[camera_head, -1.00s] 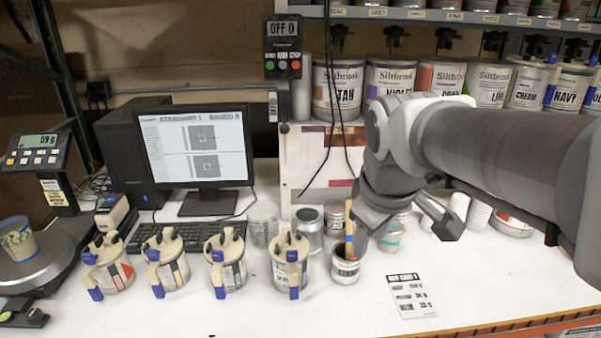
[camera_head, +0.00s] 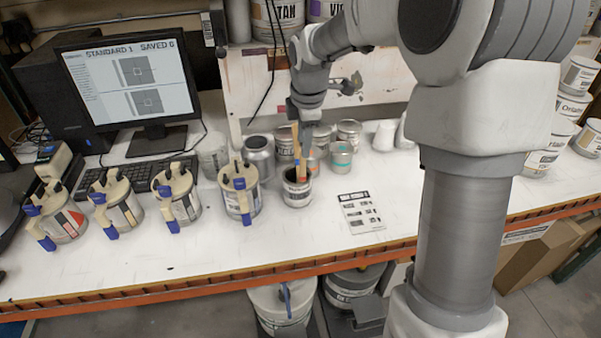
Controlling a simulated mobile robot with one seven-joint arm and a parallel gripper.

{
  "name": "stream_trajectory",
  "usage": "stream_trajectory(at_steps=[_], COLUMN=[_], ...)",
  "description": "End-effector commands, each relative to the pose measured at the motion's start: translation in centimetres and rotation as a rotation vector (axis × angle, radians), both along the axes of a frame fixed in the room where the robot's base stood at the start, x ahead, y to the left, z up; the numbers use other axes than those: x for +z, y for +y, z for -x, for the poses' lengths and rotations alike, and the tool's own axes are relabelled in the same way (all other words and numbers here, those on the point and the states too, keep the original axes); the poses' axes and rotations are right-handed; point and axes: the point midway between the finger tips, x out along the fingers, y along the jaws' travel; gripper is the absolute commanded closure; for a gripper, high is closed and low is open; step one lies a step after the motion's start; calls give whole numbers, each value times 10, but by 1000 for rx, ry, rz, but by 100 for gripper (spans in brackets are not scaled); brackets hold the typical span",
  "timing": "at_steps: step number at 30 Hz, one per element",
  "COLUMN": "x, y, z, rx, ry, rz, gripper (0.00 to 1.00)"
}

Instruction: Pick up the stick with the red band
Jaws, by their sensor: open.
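The wooden stick with the red band (camera_head: 303,170) stands upright in a small open can of dark contents (camera_head: 297,190) with a light label. Its upper part is close to my gripper. My gripper (camera_head: 304,150) points down just above the can, with its fingers beside the stick. The jaws are open. Whether a finger touches the stick, or whether the stick lies between both fingers, cannot be told from this view.
Several lidded cans with blue-tipped handles, one a pitcher-like can (camera_head: 240,192), stand to the left. A metal can (camera_head: 259,158) and a teal-marked can (camera_head: 341,157) stand behind. A printed card (camera_head: 361,212) lies at the right. The front bench is clear.

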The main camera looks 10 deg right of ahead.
Motion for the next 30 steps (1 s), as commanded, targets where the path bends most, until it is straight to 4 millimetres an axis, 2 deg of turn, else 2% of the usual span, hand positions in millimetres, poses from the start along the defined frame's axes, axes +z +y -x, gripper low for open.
stream_trajectory(at_steps=[3, 9, 17, 25, 30], x=[-27, -60, -76, -110, -120], y=[1, 0, -1, -3, -3], z=[-5, -14, -19, -30, -33], rx=[1, -1, -2, -1, -3], ry=[5, 3, 1, 3, -1], rz=[-1, 0, 1, 1, 0], gripper=[54, 54, 54, 54, 54])
